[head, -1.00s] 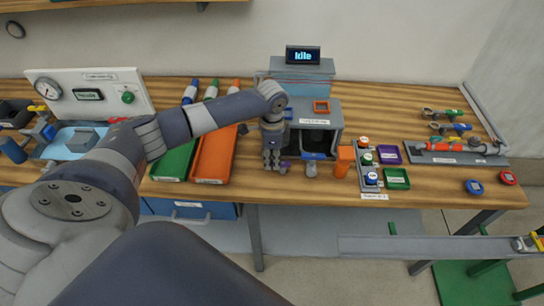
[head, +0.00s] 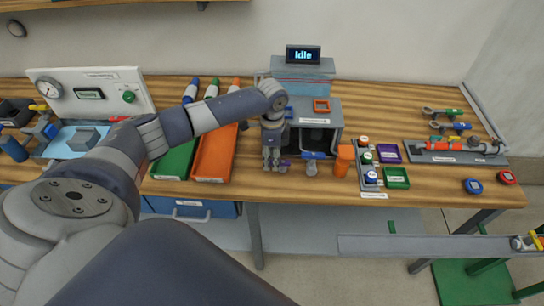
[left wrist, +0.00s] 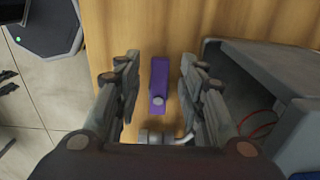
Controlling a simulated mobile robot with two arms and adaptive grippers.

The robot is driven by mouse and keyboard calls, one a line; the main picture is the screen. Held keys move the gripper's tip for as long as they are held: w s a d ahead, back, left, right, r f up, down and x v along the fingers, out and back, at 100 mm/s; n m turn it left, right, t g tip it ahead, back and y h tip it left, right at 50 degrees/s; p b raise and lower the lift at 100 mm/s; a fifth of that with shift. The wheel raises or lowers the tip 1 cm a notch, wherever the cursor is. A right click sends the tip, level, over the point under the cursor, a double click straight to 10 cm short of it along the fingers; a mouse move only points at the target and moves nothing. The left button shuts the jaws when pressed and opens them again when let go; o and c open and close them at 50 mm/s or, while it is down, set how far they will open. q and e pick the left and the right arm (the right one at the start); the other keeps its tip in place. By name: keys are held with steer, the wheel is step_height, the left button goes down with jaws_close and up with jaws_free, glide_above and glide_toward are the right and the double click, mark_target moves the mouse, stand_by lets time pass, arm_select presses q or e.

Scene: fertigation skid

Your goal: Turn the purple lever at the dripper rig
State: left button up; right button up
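The purple lever (left wrist: 159,82) lies between the two fingers of my left gripper (left wrist: 157,85) in the left wrist view, with a gap on each side. It points along the picture's vertical, above a wooden surface, with a round pin near its lower end and a metal pipe fitting (left wrist: 158,136) below it. In the head view only a bit of the purple lever (head: 285,162) shows beside my left gripper (head: 271,160), which is at the front of the grey dripper rig (head: 317,124). My left gripper is open and empty. My right gripper is not seen.
A blue-handled valve (head: 312,156) and an orange cup (head: 343,161) stand just right of the gripper. A green tray (head: 176,158) and an orange tray (head: 214,154) lie to the left. A display (head: 303,55) above the rig reads "Idle".

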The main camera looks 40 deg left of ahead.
arm_select(q)
step_height(320, 180, up, 12)
stand_by(0.4)
steer(key=shift+f, duration=0.2)
